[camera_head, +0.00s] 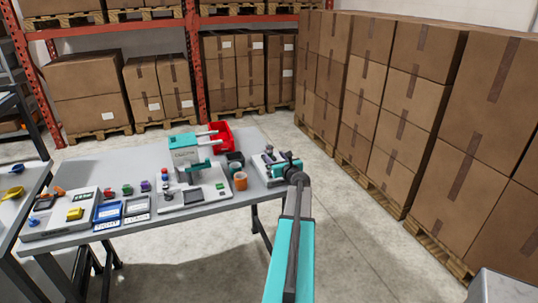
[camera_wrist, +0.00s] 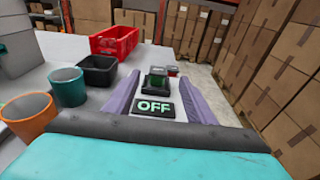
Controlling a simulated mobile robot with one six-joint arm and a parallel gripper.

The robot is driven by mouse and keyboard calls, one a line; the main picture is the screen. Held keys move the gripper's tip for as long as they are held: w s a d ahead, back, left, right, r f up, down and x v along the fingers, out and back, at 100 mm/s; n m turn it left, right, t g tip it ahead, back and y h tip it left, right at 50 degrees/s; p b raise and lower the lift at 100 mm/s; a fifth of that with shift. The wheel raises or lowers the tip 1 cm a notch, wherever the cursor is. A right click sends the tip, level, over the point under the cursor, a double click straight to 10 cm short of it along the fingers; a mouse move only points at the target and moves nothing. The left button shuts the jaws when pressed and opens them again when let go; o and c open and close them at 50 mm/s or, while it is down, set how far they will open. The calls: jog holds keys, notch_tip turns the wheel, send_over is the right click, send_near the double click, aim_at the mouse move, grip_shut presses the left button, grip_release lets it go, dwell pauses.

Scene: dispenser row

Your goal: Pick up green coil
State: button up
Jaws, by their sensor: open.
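A small green piece (camera_head: 127,189), which looks like the green coil, stands on the grey table between a red piece (camera_head: 108,193) and a purple piece (camera_head: 146,186). It is too small to make out its shape. My gripper (camera_head: 284,163) is at the table's right end, well to the right of the green piece. In the wrist view my gripper (camera_wrist: 158,88) is open, with its two lavender fingers spread and no object held. A dark device with a green top (camera_wrist: 157,86) and a plate reading OFF (camera_wrist: 154,107) show between the fingers. I cannot make out the coil there.
A teal and white machine (camera_head: 186,155) stands mid-table. Blue (camera_head: 108,214) and grey (camera_head: 137,207) trays lie at the front. Stacked boxes (camera_head: 400,95) line the right.

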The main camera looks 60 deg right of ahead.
aim_at(270, 152)
jog(key=shift+w+d+f, duration=0.1)
jog(key=shift+w+d, duration=0.1)
jog(key=shift+w, duration=0.05)
jog(key=shift+w, duration=0.1)
jog(key=shift+p+x, duration=1.25)
jog(key=shift+x, duration=1.25)
jog(key=shift+f, duration=0.15)
jog(key=c, duration=1.3)
grip_shut()
